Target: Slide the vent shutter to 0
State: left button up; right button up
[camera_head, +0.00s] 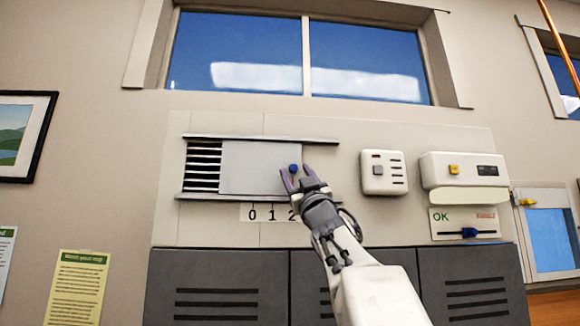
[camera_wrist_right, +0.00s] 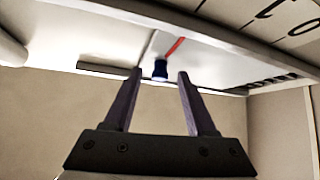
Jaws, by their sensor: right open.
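The vent shutter (camera_head: 255,168) is a plain light grey plate between two dark horizontal rails. Open slats (camera_head: 203,166) show to its left. Its blue knob (camera_head: 294,168) is near the plate's right end, above the scale plate (camera_head: 271,213), where 0, 1 and 2 can be read; my arm hides the part further right. My right gripper (camera_head: 295,174) is open, one fingertip on each side of the knob. In the right wrist view the knob (camera_wrist_right: 160,69) shows between the open fingertips, with gaps on both sides, and a red pointer (camera_wrist_right: 175,46) is beyond it.
To the right are a white box with a button (camera_head: 384,172), a wider unit with a yellow button (camera_head: 463,170), and a slider panel marked OK (camera_head: 465,223) with a blue knob. Grey cabinets (camera_head: 218,288) stand below. A window (camera_head: 300,55) is above.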

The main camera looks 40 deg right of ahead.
jog(key=shift+w+r, duration=0.1)
jog(key=shift+w, duration=0.1)
grip_shut()
dwell(1.4)
